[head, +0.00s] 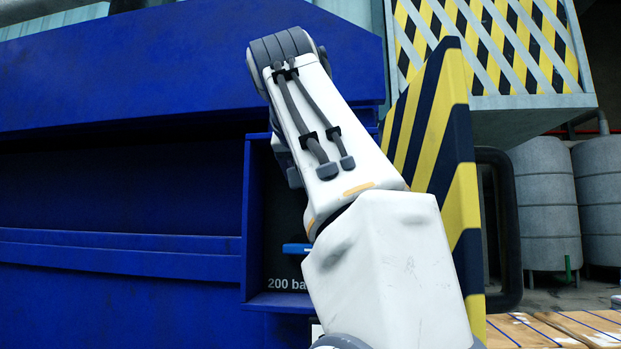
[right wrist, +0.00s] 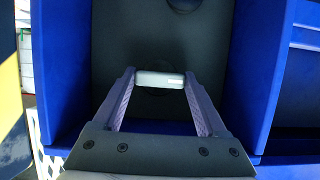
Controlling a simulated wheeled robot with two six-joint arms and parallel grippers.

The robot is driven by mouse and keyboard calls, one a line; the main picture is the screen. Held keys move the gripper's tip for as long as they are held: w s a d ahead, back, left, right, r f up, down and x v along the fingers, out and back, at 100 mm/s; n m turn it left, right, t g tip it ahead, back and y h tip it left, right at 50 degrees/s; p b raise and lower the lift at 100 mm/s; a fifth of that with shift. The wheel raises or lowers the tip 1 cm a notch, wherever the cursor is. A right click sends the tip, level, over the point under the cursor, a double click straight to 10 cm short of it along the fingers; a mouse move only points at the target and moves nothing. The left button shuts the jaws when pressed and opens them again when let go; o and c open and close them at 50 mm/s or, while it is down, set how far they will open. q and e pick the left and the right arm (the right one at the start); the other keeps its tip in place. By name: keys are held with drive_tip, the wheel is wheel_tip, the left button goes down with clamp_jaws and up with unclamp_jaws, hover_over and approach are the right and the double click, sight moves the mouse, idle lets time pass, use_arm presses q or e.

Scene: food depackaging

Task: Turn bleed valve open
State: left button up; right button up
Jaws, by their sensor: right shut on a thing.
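My right arm reaches up and into a blue-framed recess in the head view, and it hides its own gripper there. In the right wrist view my right gripper (right wrist: 160,82) is shut on a short pale grey bar (right wrist: 160,75) inside the dark recess. The bar seems to be the bleed valve's handle and lies level between the fingertips. A small blue lever-like piece (head: 297,249) shows in the head view beside my arm, above the lettering "200 ba". Whether it is the same part as the bar, I cannot tell. My left gripper is out of view.
Blue side walls (right wrist: 255,75) close in on both sides of my right gripper. A yellow-and-black striped panel (head: 430,150) stands just right of my arm. Grey tanks (head: 545,205) and wooden boxes (head: 560,328) are farther right.

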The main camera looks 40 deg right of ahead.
drive_tip(key=shift+f, duration=0.1)
idle(0.3)
drive_tip(key=o, duration=1.3)
drive_tip(key=p+v, duration=0.2)
drive_tip(key=v, duration=0.8)
drive_tip(key=shift+a, duration=0.15)
drive_tip(key=shift+s, duration=0.15)
